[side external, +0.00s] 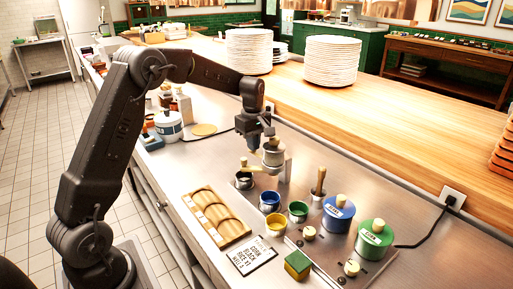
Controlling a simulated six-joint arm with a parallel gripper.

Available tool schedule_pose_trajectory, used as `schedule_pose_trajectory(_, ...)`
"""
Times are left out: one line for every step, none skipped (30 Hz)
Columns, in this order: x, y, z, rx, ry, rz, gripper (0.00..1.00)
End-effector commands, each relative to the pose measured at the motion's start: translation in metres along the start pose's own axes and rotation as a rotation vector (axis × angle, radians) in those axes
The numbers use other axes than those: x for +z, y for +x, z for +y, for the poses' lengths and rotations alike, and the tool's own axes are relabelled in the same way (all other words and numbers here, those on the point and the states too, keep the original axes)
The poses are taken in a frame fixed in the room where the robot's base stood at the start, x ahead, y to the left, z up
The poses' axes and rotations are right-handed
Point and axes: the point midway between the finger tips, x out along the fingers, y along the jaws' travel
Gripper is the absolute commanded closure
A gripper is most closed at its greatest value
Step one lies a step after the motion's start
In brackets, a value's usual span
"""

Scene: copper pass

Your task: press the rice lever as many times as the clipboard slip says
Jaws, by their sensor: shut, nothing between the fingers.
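My gripper (268,132) is shut and empty. It points down just above a grey dispenser (273,156), partly in front of its top; I cannot tell whether they touch. A cream lever (249,168) sticks out to the left of this dispenser, above a small dark metal cup (243,181). The dispenser's label is not visible, so I cannot confirm that it is the rice one. The clipboard slip (254,256) lies at the front of the counter. It bears several lines of dark print, with words like corn, black and rice; the number is too small to read surely.
A blue canister (337,214) and a green canister (374,240) stand at right, with cream knobs (309,233) in front. Blue, yellow and green cups (298,211) stand nearby. A wooden tray (215,217) and a sponge (298,264) lie in front. Plate stacks (331,62) stand behind.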

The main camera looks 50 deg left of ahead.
Motion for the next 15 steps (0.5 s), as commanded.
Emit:
schedule_pose_trajectory(0.000,-0.001,0.000,-0.001,0.000,0.000,1.00)
schedule_pose_trajectory(0.000,-0.002,0.000,0.000,0.000,0.000,1.00)
schedule_pose_trajectory(0.000,-0.004,0.000,0.000,0.000,0.000,1.00)
schedule_pose_trajectory(0.000,-0.006,0.000,0.001,0.000,0.000,1.00)
schedule_pose_trajectory(0.000,-0.008,0.000,0.001,0.000,0.000,1.00)
schedule_pose_trajectory(0.000,-0.010,0.000,0.000,0.000,0.000,1.00)
schedule_pose_trajectory(0.000,-0.012,0.000,0.000,0.000,0.000,1.00)
schedule_pose_trajectory(0.000,-0.013,0.000,0.001,0.000,0.001,1.00)
schedule_pose_trajectory(0.000,-0.016,0.000,0.001,0.000,0.001,1.00)
schedule_pose_trajectory(0.000,-0.018,0.000,0.001,0.000,0.001,1.00)
schedule_pose_trajectory(0.000,-0.019,0.000,0.001,0.000,0.001,1.00)
schedule_pose_trajectory(0.000,-0.021,0.000,0.000,0.000,0.000,1.00)
schedule_pose_trajectory(0.000,-0.023,0.000,0.000,0.000,0.000,1.00)
schedule_pose_trajectory(0.000,-0.025,0.000,0.000,0.000,0.000,1.00)
schedule_pose_trajectory(0.000,-0.027,0.000,0.001,0.000,0.001,1.00)
